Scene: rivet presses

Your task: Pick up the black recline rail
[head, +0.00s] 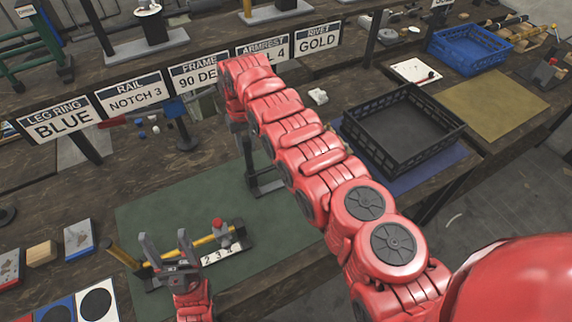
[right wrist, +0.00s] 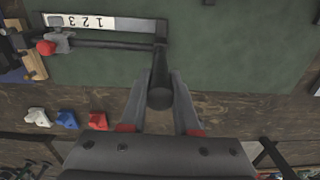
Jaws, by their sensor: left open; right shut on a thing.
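The black recline rail (head: 266,186) stands on the green mat, with a dark post at its left end; my right arm hides its right part in the head view. In the right wrist view, the rail (right wrist: 118,44) runs left from the post, beside a white number strip (right wrist: 100,22) and red knob (right wrist: 46,47). My right gripper (right wrist: 160,88) has its fingers on either side of the post, shut on it. In the head view its fingers are hard to make out. My left gripper (head: 166,240) is open at another fixture with a yellow bar (head: 205,242) and 2 3 4 strip.
Sign plates (head: 134,95) stand in a row behind the mat (head: 150,210). A black crate (head: 405,125) and blue crate (head: 470,47) are to the right. Small white, blue and red pieces (right wrist: 66,119) lie beyond the mat's edge. Blocks (head: 42,255) lie at the left.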

